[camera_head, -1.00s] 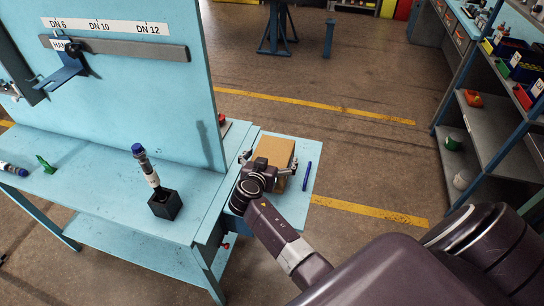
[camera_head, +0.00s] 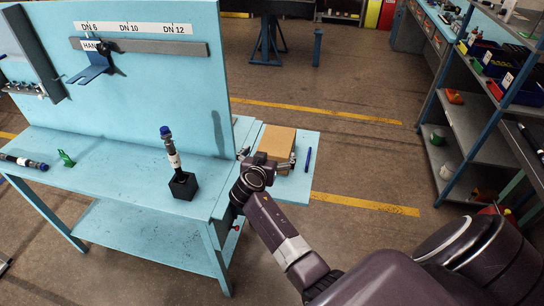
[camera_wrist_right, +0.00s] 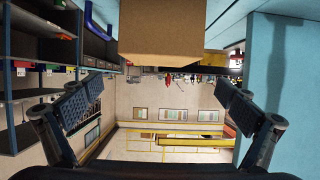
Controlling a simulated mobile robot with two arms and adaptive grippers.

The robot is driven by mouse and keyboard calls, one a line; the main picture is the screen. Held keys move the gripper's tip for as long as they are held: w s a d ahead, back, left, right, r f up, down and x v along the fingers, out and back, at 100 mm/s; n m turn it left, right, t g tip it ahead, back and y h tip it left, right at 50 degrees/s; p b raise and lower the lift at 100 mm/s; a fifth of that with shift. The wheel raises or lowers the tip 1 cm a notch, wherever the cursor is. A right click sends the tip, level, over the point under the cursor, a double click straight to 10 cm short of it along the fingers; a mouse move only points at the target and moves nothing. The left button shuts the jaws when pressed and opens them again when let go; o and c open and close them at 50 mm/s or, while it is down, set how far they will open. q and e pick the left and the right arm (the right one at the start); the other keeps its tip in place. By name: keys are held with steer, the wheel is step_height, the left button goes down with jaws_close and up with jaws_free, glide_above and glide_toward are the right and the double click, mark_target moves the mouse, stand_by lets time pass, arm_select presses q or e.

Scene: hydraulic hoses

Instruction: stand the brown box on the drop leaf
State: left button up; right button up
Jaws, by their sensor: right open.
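The brown box (camera_head: 277,142) sits on the light blue drop leaf (camera_head: 298,190) at the right end of the workbench. My right gripper (camera_head: 268,158) is open at the near side of the box, its fingers spread to the left and right. In the right wrist view the box (camera_wrist_right: 162,28) fills the top middle, beyond the two spread fingers, with a visible gap to each. Nothing is between the fingertips. The near lower part of the box is hidden by my gripper in the head view. My left gripper is not in view.
A blue pen (camera_head: 308,156) lies on the leaf, right of the box. The upright bench panel (camera_head: 150,90) rises at the left. A hose end stands in a black holder (camera_head: 183,185) on the bench. Shelves (camera_head: 470,125) stand at the far right, with open floor between.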

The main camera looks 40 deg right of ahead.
steer(key=shift+s+a+r, duration=0.1)
steer(key=a+r+n+t+y, duration=0.3)
steer(key=a+n+t+y, duration=0.25)
steer(key=a, duration=0.75)
steer(key=s+a+f+n+g+y, duration=0.15)
steer(key=s+f, duration=0.25)
steer(key=f, duration=0.5)
steer(key=s+a+f+n+g+y, duration=0.1)
steer(key=s+a+f+n+g, duration=0.2)
steer(key=f, duration=0.5)
steer(key=s+a+f+g+y, duration=0.1)
steer(key=s+a+f+y, duration=0.1)
steer(key=s+f, duration=0.5)
steer(key=s+f+n+g, duration=0.2)
steer(key=s+f+g, duration=0.3)
steer(key=s+f, duration=1.85)
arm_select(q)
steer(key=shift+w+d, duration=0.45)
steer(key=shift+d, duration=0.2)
arm_select(e)
steer(key=s+d+f+g, duration=0.1)
steer(key=s+f, duration=0.1)
steer(key=s, duration=0.6)
steer(key=s+d+f+g, duration=0.1)
steer(key=s+f+g, duration=0.1)
steer(key=s, duration=0.7)
steer(key=shift+s, duration=0.3)
steer(key=shift+d, duration=0.1)
